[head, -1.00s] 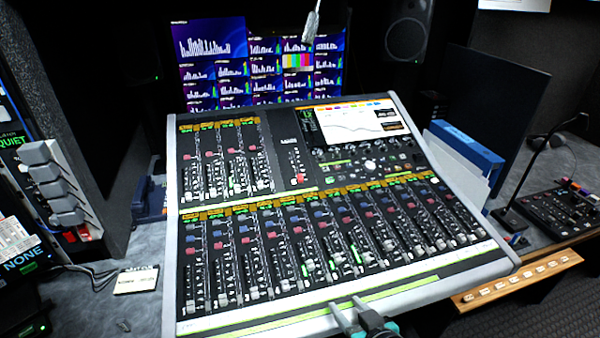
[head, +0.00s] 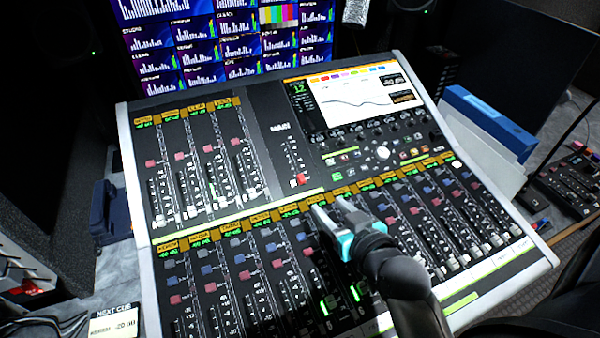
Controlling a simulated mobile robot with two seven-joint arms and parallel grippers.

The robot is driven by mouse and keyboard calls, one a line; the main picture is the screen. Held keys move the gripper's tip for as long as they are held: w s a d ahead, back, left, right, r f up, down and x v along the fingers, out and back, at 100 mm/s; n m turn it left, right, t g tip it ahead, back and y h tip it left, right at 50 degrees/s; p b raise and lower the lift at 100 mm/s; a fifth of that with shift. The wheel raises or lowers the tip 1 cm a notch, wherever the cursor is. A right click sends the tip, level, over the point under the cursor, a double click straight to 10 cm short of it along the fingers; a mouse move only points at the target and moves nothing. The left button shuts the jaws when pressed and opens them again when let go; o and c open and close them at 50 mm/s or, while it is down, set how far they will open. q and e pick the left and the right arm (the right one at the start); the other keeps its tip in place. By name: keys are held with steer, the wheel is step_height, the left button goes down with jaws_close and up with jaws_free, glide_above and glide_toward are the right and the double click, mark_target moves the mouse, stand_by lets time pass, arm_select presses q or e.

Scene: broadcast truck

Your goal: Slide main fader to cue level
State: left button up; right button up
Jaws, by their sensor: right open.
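The mixing console (head: 262,120) fills the middle of the head view. Its main fader has a red cap (head: 301,180) at the lower end of its slot, under the "MAIN" label (head: 280,127). My right gripper (head: 328,210) is over the console, just below and slightly right of the red cap, apart from it in the picture. Its two grey fingers point up and left, open, with nothing seen between them. The cue card (head: 113,322) at the lower left reads "NEXT CUE" and appears to show -20 dB. My left gripper is not seen.
The console's screen (head: 345,98) stands at its upper right. Rows of other faders surround the main fader, some partly hidden by my right arm. Blue binders (head: 487,122) stand right of the console, and a smaller control panel (head: 572,190) lies further right.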

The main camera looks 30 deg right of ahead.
mark_target(302, 179)
steer(key=b+x, duration=0.3)
steer(key=x, duration=1.1)
steer(key=shift+w+f, duration=0.15)
steer(key=shift+w, duration=0.1)
jaws_close()
stand_by(1.0)
